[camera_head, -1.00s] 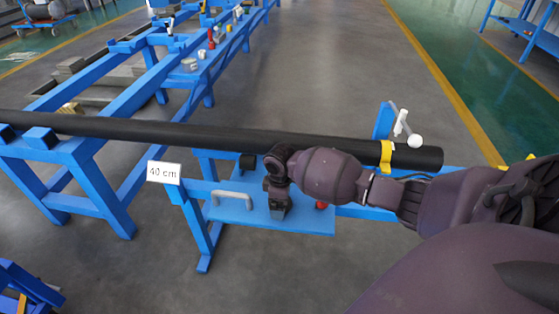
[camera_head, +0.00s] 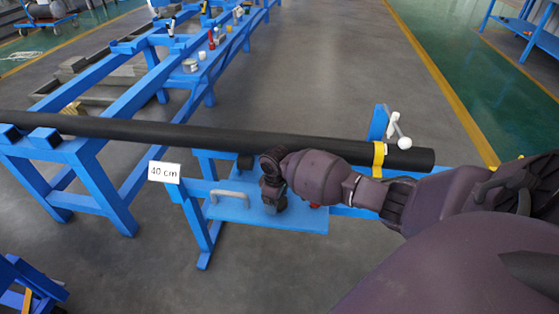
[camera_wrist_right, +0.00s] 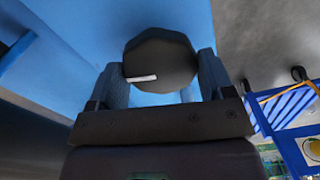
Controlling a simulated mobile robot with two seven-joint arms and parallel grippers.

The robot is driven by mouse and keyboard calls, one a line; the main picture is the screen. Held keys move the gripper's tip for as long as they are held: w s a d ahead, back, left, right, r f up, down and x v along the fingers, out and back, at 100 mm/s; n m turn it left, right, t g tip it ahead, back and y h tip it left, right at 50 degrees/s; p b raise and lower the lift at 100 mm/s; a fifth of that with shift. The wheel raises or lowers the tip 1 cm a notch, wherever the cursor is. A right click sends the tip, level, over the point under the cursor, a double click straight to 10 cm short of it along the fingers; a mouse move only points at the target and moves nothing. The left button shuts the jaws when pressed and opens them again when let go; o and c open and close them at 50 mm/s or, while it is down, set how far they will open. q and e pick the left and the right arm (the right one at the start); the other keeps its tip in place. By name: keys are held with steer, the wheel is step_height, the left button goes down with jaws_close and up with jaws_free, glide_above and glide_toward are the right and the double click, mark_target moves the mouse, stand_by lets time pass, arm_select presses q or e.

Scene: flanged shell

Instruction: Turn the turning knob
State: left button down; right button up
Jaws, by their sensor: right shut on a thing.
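The turning knob (camera_wrist_right: 160,62) is dark and rounded with a short white mark, in the right wrist view. It sits between the two fingers of my right gripper (camera_wrist_right: 160,80), which is shut on it. In the head view my right gripper (camera_head: 273,197) points down at the blue panel (camera_head: 235,210) under the black pipe. The knob is hidden there behind the gripper and wrist. My left gripper is in neither view.
A long black pipe (camera_head: 220,136) with a yellow band (camera_head: 379,160) runs just behind my arm. A grey handle (camera_head: 229,196) and a "40 cm" sign (camera_head: 164,172) are left of the gripper. A white ball-ended lever (camera_head: 397,130) stands behind the pipe. Open floor lies in front.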

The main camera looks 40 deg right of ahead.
steer(key=m+p, duration=0.2)
steer(key=shift+w+a+r+m, duration=0.1)
steer(key=shift+w+r+m, duration=0.05)
steer(key=shift+r+m, duration=0.25)
steer(key=m+p, duration=0.2)
steer(key=shift+f+m, duration=0.1)
steer(key=shift+m, duration=0.3)
steer(key=shift+m+p, duration=0.4)
steer(key=shift+m, duration=0.4)
steer(key=m+p, duration=0.1)
steer(key=m, duration=0.1)
steer(key=shift+f+m, duration=0.1)
steer(key=shift+m, duration=0.3)
steer(key=m+p, duration=0.1)
steer(key=m, duration=0.2)
steer(key=shift+f, duration=0.1)
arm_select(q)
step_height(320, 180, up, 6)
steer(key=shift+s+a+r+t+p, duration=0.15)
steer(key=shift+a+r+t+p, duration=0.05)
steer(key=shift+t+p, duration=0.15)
arm_select(e)
steer(key=shift+f+m, duration=0.1)
steer(key=shift+m, duration=0.9)
